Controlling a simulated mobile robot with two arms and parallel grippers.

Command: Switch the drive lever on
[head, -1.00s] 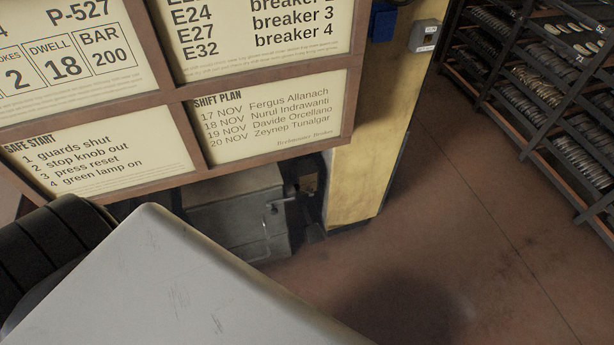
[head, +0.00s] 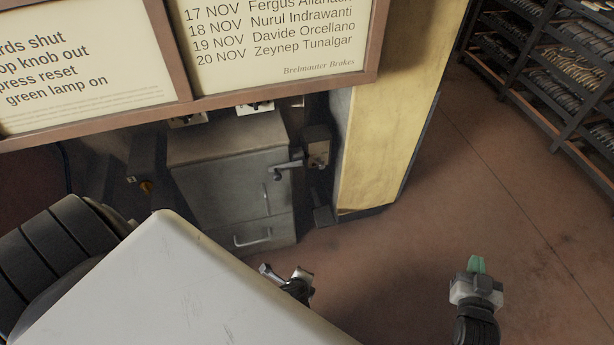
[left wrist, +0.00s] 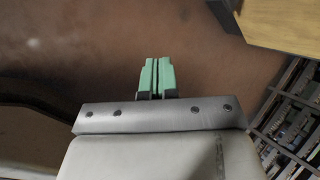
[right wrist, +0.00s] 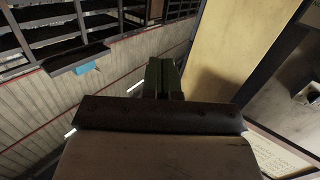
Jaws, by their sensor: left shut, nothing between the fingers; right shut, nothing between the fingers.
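What looks like the drive lever (head: 288,166) is a dark handle on a small switch box (head: 318,146). It sticks out to the left, in front of the grey cabinet (head: 232,180); I cannot read a label on it. My right gripper (head: 477,265) is low at the right in the head view, over the floor and well apart from the lever. Its green fingers are together and empty in the right wrist view (right wrist: 163,77). My left gripper's green fingers (left wrist: 157,77) are also together and empty, above bare floor. In the head view, only a small metal part near my body may belong to the left arm.
A sign board (head: 285,82) hangs above the cabinet and hides what is behind it. A yellow pillar (head: 395,125) stands just right of the switch box. Racks (head: 545,60) of brake shoes stand at the far right. The brown floor (head: 440,220) between is clear.

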